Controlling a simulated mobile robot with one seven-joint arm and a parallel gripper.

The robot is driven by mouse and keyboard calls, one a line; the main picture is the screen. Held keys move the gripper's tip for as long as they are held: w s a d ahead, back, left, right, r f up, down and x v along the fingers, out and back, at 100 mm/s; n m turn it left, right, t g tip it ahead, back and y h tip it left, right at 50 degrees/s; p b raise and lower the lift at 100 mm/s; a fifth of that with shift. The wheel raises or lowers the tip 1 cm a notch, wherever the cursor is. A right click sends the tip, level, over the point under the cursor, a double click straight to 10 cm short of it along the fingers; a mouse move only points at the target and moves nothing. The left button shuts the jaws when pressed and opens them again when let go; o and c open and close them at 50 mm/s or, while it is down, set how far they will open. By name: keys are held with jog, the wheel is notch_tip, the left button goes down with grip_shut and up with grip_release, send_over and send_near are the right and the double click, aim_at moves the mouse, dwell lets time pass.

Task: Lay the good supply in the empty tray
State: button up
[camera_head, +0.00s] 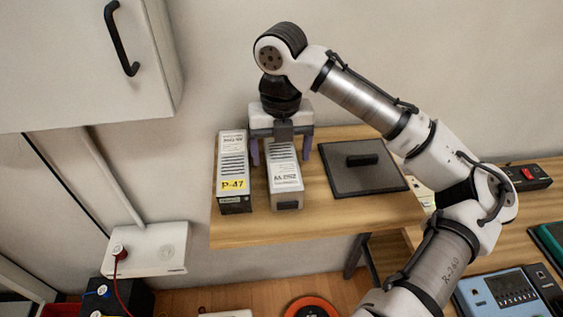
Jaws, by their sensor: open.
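Two box-shaped supplies with vented, labelled faces lie side by side on the wooden table. The left supply (233,172) carries a yellow tag reading P-47. The right supply (285,180) has a pale label and no yellow tag. My gripper (281,153) is open, pointing down at the far end of the right supply, one finger on each side of it. I cannot tell whether the fingers touch it. I cannot pick out an empty tray for certain; a dark square panel (346,184) with a black handle lies right of the supplies.
The wooden table (330,213) has a bare strip along its front. A white cabinet (85,60) hangs at upper left. A black box with a red switch (527,175) and a blue meter (498,295) stand at right. My arm spans the right side.

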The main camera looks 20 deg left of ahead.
jog(key=shift+f, duration=0.65)
jog(key=c, duration=1.6)
jog(key=shift+r, duration=0.1)
grip_shut()
jog(key=shift+r, duration=0.15)
